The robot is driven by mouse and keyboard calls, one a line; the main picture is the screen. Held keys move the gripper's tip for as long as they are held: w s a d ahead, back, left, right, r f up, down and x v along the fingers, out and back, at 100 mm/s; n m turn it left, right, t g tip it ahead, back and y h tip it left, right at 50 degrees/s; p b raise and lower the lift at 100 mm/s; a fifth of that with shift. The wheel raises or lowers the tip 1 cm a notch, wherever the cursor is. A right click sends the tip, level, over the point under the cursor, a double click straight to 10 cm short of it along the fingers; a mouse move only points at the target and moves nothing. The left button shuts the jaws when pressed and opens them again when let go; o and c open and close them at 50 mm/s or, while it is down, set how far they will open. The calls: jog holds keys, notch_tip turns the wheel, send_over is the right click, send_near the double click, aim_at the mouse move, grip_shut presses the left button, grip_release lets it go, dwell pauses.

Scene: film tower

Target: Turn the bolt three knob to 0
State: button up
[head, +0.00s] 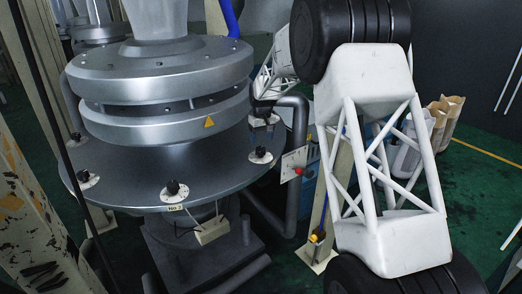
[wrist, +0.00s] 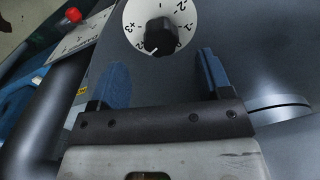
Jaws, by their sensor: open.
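A black knob (wrist: 159,35) on a white round dial (wrist: 136,18) is at the top of the wrist view, on the grey round plate. The dial carries printed numbers; I cannot tell exactly which one the knob points at. In the head view, this dial appears at the plate's right edge (head: 261,157), beside the red-button panel. No bolt number is readable beside it. My gripper (wrist: 162,72) is open and empty, its two blue fingers spread below the knob in the picture and apart from it. In the head view my gripper (head: 264,118) is above that knob, small and dark.
Other knobs are on the plate: one at front (head: 172,189) labelled No.2, one at left (head: 84,178). The grey tower (head: 165,70) stands mid-plate. A panel with a red button (head: 298,171) is beside the right knob, with a thick pipe (head: 299,125) near it.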

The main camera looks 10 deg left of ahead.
aim_at(261, 148)
jog(key=shift+a+f, duration=0.1)
jog(key=shift+f, duration=2.95)
jog(key=c, duration=0.9)
